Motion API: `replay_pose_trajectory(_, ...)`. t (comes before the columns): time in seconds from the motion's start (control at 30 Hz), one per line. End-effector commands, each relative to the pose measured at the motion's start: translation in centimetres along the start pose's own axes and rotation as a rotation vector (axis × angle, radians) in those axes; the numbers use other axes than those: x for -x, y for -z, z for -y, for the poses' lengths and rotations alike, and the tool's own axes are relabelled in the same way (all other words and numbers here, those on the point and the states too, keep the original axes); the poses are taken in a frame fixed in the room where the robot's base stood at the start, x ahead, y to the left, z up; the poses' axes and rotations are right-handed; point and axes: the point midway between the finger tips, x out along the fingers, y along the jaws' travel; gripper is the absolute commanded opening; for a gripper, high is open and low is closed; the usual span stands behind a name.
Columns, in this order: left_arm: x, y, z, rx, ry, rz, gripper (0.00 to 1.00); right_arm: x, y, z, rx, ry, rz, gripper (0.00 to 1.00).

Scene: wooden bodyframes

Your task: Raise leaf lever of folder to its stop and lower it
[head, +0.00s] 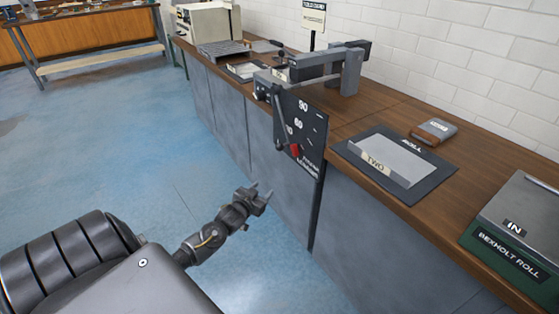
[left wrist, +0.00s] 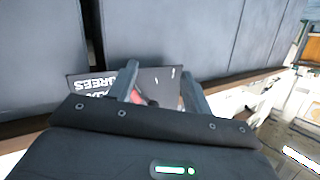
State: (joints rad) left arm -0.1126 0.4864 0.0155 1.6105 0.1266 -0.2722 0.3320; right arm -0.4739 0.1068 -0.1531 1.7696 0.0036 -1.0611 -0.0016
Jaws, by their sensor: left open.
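The folder (head: 318,68) is a grey machine on the wooden bench. A black degree plate (head: 307,122), marked 90 and 60, hangs down its front. The leaf lever (head: 280,118) is a dark bar hanging steeply down beside the plate. A red part (head: 294,151) shows near its lower end. My left gripper (head: 263,190) is open and empty, below and left of the lever, apart from it. In the left wrist view, the degree plate (left wrist: 165,82) and the red part (left wrist: 138,97) show beyond the open fingers (left wrist: 160,80). My right gripper is out of view.
A black board (head: 432,190) with a card marked TWO lies on the bench right of the folder. A green box (head: 510,255) marked IN stands at the right edge. Grey cabinet fronts (head: 255,120) line the bench. The blue floor (head: 130,125) at left is clear.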

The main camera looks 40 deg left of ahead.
Motion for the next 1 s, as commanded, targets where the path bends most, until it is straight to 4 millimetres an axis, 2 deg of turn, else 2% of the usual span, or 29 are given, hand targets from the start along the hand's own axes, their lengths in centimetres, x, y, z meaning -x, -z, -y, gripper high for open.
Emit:
replay_pose_trajectory(0.03,-0.4,2.9,0.4,0.007,0.001,-0.078,0.5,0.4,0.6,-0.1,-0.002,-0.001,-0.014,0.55)
replay_pose_trajectory(0.1,-0.2,6.6,0.9,0.021,0.001,-0.157,0.5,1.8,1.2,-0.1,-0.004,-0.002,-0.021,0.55)
replay_pose_trajectory(0.23,0.3,10.5,1.4,0.036,-0.002,-0.237,0.5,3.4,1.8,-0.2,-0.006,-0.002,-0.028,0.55)
replay_pose_trajectory(0.3,0.5,11.3,1.5,0.038,-0.003,-0.253,0.5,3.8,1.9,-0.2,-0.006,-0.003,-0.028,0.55)
replay_pose_trajectory(0.43,0.4,11.6,1.5,0.039,-0.004,-0.257,0.5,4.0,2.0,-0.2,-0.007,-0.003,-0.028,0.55)
replay_pose_trajectory(0.57,-0.7,11.9,1.5,0.039,-0.003,-0.257,0.5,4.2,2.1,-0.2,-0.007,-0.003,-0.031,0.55)
replay_pose_trajectory(1.0,-8.2,13.7,1.5,0.039,-0.003,-0.255,0.5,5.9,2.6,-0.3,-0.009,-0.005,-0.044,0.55)
